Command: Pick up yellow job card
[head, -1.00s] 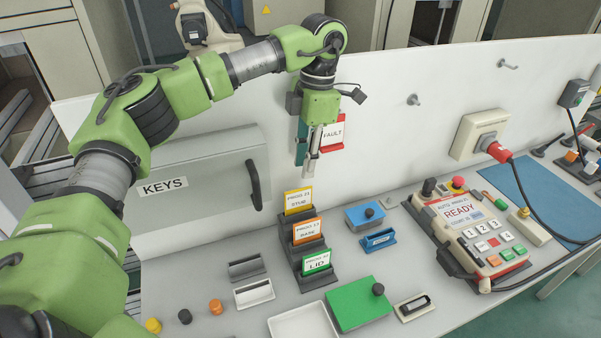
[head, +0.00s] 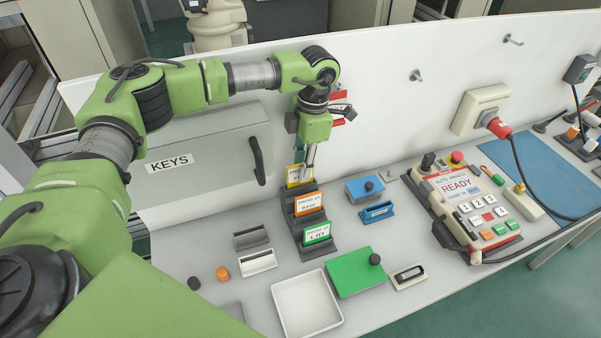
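The yellow job card (head: 292,182) stands upright in the rear slot of a dark stepped card holder (head: 310,240) on the workbench. My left gripper (head: 308,171) points down from above, its fingertips at the right part of the yellow card and covering some of it. The fingers overlap in this view, so I cannot tell how far apart they are or whether they touch the card. My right gripper is not in view.
An orange card (head: 309,203) and a green card (head: 317,233) stand in front in the same holder. A grey KEYS cabinet (head: 200,165) is to the left. A white tray (head: 306,303) and a green block (head: 352,272) lie in front. A white panel rises behind.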

